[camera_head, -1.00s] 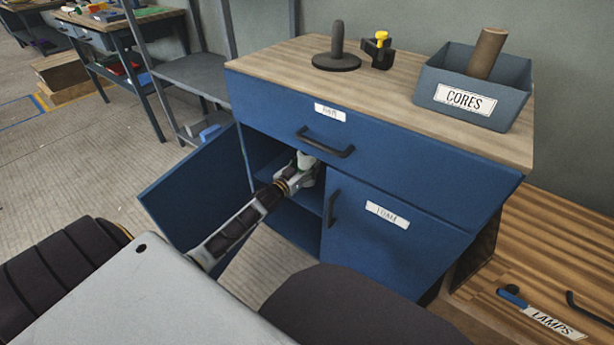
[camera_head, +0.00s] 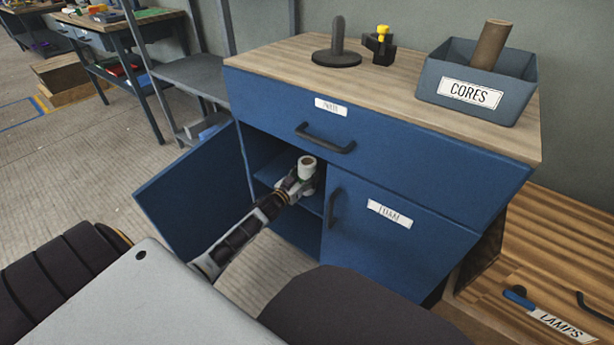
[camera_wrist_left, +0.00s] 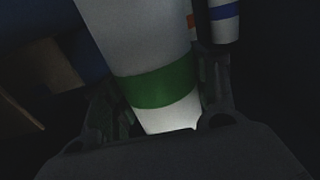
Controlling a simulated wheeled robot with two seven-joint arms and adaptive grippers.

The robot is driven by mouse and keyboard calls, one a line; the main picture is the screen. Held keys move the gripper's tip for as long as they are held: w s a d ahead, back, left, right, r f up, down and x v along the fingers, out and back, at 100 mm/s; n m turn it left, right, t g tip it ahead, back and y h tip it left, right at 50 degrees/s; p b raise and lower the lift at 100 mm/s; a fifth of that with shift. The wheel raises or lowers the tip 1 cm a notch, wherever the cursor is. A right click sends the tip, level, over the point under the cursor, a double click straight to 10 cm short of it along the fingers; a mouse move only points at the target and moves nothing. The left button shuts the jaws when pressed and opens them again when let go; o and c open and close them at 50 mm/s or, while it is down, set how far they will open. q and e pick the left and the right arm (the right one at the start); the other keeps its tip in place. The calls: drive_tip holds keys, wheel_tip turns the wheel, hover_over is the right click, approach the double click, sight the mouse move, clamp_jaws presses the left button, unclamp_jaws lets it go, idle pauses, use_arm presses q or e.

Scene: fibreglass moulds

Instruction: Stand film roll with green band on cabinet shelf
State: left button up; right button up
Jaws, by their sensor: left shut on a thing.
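The film roll with the green band (camera_wrist_left: 158,86) is white and stands between the fingers of my left gripper (camera_wrist_left: 160,118) in the left wrist view. In the head view, the roll's round end with a brown core (camera_head: 308,161) shows above my left gripper (camera_head: 302,183), which is shut on it at the open left bay of the blue cabinet. The cabinet shelf (camera_head: 268,178) shows partly behind the arm. I cannot tell whether the roll touches the shelf. My right gripper is out of view.
The open cabinet door (camera_head: 195,190) stands left of my arm. The closed right door (camera_head: 375,235) and the drawer handle (camera_head: 325,139) border the opening. In the left wrist view, a blue-banded roll (camera_wrist_left: 224,14) stands close by, with an orange-banded piece beside it.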

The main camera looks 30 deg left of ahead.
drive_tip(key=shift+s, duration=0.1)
use_arm(q)
drive_tip(key=o, duration=1.5)
drive_tip(key=shift+c, duration=0.2)
drive_tip(key=shift+r, duration=0.1)
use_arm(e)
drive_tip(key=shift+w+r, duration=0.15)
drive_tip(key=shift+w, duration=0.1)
use_arm(q)
drive_tip(key=shift+s+a+p, duration=0.15)
drive_tip(key=shift+s+p, duration=0.55)
drive_tip(key=shift+s, duration=1.1)
drive_tip(key=shift+s+a+p, duration=0.15)
drive_tip(key=shift+s+p, duration=0.55)
drive_tip(key=shift+s, duration=1.1)
drive_tip(key=p, duration=0.2)
approach(301, 179)
drive_tip(key=shift+w+d+r, duration=0.2)
drive_tip(key=shift+w+r, duration=0.05)
drive_tip(key=shift+w, duration=0.35)
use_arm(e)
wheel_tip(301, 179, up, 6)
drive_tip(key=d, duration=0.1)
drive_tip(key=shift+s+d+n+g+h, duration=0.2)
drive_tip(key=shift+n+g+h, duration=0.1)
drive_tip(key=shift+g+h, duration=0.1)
use_arm(q)
drive_tip(key=shift+b, duration=0.3)
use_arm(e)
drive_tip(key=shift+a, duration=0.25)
